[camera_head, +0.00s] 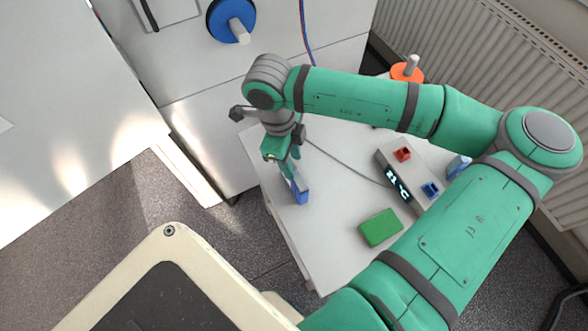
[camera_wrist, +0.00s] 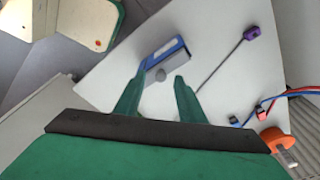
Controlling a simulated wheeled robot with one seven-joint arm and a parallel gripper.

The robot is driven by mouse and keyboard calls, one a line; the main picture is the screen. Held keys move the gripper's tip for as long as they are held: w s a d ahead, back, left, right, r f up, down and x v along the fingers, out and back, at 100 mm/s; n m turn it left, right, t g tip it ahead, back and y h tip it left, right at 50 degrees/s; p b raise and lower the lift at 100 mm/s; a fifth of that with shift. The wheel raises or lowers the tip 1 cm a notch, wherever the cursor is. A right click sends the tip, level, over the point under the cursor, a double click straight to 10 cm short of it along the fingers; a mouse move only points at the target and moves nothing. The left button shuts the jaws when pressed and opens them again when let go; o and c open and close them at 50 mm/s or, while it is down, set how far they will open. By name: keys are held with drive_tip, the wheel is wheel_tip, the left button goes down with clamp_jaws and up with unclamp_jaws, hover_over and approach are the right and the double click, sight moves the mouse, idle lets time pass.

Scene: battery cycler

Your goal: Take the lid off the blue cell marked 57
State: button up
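A blue cell (camera_head: 301,194) stands near the left edge of the white table, below my gripper (camera_head: 292,170). My gripper (camera_wrist: 160,80) is open. I cannot tell how far the fingertips are above the lid. No number is legible on the cell.
On the white table (camera_head: 333,254) are a green box (camera_head: 380,228), a display unit (camera_head: 397,184) with red and blue blocks, and a blue-and-white item (camera_head: 458,166) partly behind my arm. A thin rod with a purple end (camera_wrist: 251,33) lies right of the cell. A radiator (camera_head: 480,45) stands behind.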

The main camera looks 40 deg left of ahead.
drive_tip(key=shift+w+d+f, duration=0.1)
drive_tip(key=shift+w+f, duration=0.05)
drive_tip(key=shift+f, duration=0.85)
clamp_jaws()
drive_tip(key=shift+r, duration=0.15)
